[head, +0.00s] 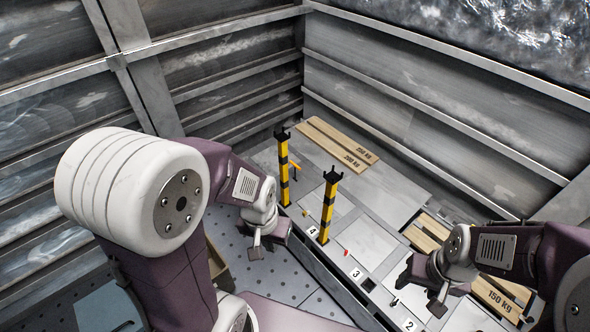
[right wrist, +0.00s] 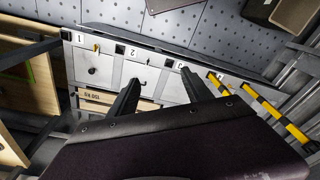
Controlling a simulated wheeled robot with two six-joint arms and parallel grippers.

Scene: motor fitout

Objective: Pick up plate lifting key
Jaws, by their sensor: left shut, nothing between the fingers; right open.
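I cannot tell for certain which item is the plate lifting key. Small fittings lie on the numbered floor plates: a black piece (head: 395,301) between labels 2 and 3, and a red piece (head: 346,252) near label 3. In the right wrist view, a dark knob-like piece (right wrist: 92,70) and an orange piece (right wrist: 96,47) are on plate 1. My right gripper (head: 421,292) is open and empty above the plates; its fingers also show in the right wrist view (right wrist: 161,78). My left gripper (head: 255,250) is shut and empty over the perforated floor.
Two yellow-black posts (head: 284,170) (head: 328,207) stand upright along the plate row. Wooden boards marked with weights (head: 335,145) lie at the back, and more (head: 498,298) at the right. Ribbed metal walls (head: 430,90) enclose the area. The perforated floor (head: 285,278) has free room.

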